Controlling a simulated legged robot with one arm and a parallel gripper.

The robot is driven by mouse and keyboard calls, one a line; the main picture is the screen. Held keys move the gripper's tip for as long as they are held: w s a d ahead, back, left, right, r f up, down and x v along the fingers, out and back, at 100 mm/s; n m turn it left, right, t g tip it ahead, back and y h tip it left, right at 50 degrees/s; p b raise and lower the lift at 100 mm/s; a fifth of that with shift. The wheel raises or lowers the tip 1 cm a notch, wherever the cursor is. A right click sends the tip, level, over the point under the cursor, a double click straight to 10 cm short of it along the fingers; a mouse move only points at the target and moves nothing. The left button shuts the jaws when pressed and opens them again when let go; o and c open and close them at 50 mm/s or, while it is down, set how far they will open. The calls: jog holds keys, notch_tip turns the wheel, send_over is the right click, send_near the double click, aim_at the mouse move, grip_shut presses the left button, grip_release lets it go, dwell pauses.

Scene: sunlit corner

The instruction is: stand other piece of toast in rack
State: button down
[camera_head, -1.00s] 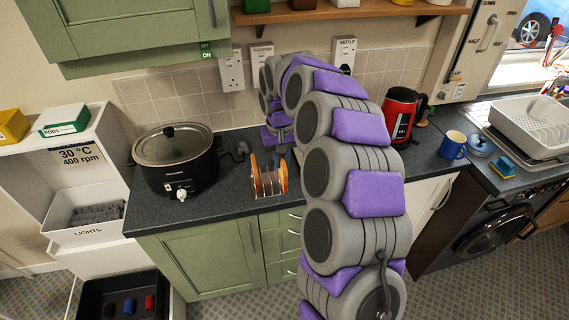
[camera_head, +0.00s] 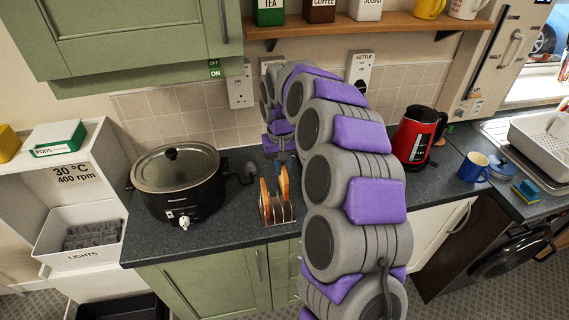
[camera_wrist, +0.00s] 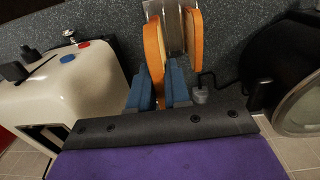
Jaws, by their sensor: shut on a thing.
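The toast rack (camera_head: 278,217) stands on the dark worktop, right of the slow cooker; its metal dividers (camera_wrist: 173,28) show in the wrist view. One piece of toast (camera_head: 265,198) stands at the rack's left side and also shows in the wrist view (camera_wrist: 193,38). The other piece of toast (camera_head: 284,184) is upright at the rack's right side. My gripper (camera_wrist: 160,88) is shut on this piece (camera_wrist: 153,52), with a blue finger on each side. Its lower edge appears among the dividers, but I cannot tell whether it rests on the rack's base.
The slow cooker (camera_head: 178,185) stands left of the rack. A cream toaster (camera_wrist: 70,88) is close on the other side, mostly hidden by my arm in the head view. A red kettle (camera_head: 415,137) and blue mug (camera_head: 473,167) are farther right.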

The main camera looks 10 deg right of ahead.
aim_at(283, 183)
jog(key=shift+a+f+b, duration=0.2)
jog(key=shift+f+b, duration=0.15)
jog(key=shift+f, duration=0.35)
jog(key=shift+s+d+f+b, duration=0.15)
jog(key=shift+s+f+b, duration=0.05)
jog(key=shift+f, duration=1.1)
jog(key=shift+s+d+f+b, duration=0.1)
jog(key=shift+s+f+b, duration=0.1)
jog(key=shift+f, duration=1.05)
jog(key=shift+d+f, duration=0.15)
jog(key=shift+d, duration=0.15)
